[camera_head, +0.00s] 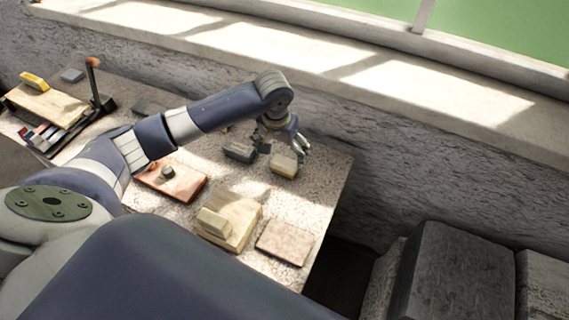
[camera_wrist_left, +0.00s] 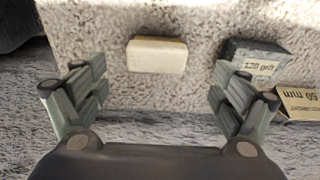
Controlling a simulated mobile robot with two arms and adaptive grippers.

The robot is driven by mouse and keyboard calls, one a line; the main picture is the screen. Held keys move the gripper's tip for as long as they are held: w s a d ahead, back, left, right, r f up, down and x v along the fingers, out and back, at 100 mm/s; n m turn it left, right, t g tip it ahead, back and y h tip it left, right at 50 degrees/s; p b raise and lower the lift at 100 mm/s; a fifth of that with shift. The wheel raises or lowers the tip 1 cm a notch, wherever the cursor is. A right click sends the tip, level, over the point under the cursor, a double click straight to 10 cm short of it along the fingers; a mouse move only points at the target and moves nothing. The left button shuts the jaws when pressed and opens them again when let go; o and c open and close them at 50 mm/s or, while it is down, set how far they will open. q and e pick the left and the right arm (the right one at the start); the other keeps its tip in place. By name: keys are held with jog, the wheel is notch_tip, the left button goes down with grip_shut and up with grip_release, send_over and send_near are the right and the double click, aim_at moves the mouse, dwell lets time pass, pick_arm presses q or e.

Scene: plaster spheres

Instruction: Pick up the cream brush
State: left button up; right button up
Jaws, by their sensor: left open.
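The cream brush (camera_head: 284,165) looks like a small pale block lying on the speckled table near its back right corner; no bristles can be made out. It also shows in the left wrist view (camera_wrist_left: 157,55), above the gap between the fingertips. My left gripper (camera_head: 284,147) is open and empty, above the table's back edge close to the brush. Its two spread fingers also show in the left wrist view (camera_wrist_left: 160,85), with the brush apart from both. My right gripper is not in view.
A dark block marked "120 grit" (camera_wrist_left: 254,62) lies beside the brush, with a box marked "60 mm" (camera_wrist_left: 298,103) nearby. A rough wall (camera_head: 400,180) stands behind.

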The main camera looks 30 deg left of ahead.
aim_at(284, 162)
pick_arm(q)
jog(key=shift+w+d+f+p, duration=0.1)
jog(key=shift+w+f+p, duration=0.1)
jog(key=shift+f, duration=0.95)
jog(key=shift+w+f+p, duration=0.15)
jog(key=shift+f+p, duration=0.1)
jog(key=shift+f, duration=0.85)
jog(key=shift+w+d+f+p, duration=0.1)
jog(key=shift+w+f+p, duration=0.1)
jog(key=shift+f, duration=0.95)
jog(key=c, duration=1.2)
